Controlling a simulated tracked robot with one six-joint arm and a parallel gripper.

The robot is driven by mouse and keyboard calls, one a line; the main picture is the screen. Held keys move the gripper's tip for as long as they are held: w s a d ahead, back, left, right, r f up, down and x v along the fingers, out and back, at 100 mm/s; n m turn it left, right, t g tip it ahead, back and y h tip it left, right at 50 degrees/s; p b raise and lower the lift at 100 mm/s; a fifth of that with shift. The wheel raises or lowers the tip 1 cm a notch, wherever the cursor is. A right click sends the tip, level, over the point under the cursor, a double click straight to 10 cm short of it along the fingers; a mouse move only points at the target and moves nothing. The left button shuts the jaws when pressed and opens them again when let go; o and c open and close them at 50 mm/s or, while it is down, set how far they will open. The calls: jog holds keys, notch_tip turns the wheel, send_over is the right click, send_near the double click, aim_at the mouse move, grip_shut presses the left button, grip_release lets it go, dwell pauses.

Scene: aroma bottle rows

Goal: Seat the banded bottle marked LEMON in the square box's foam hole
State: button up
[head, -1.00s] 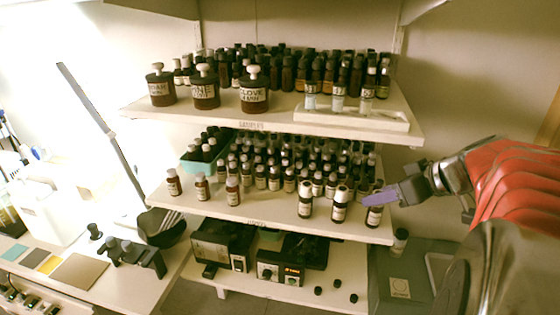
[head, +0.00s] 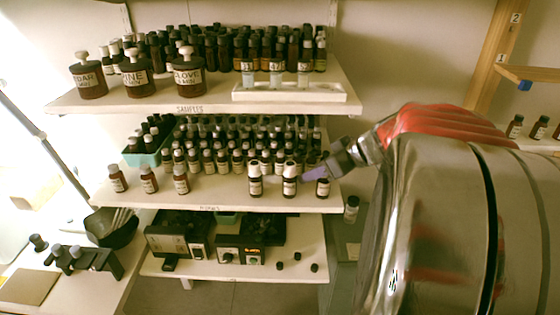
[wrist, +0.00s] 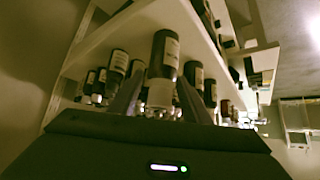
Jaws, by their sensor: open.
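My gripper (head: 308,174) is open at the front right of the middle shelf, its purple fingers beside a white-capped brown bottle (head: 290,181). In the wrist view my two fingers (wrist: 158,100) point toward a dark bottle with a pale label and white end (wrist: 165,62), which appears between them; whether they touch it I cannot tell. The label words on these bottles are too small to read, so I cannot tell which is LEMON. I cannot make out the square box's foam hole.
Several small brown bottles (head: 208,160) crowd the middle shelf behind. The upper shelf (head: 150,103) holds large labelled jars and a white tray (head: 290,95). Black devices (head: 240,240) stand on the lower shelf. A lone bottle (head: 351,208) stands right of the shelves, near my arm.

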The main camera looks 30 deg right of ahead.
jog(key=shift+c, duration=0.5)
grip_shut()
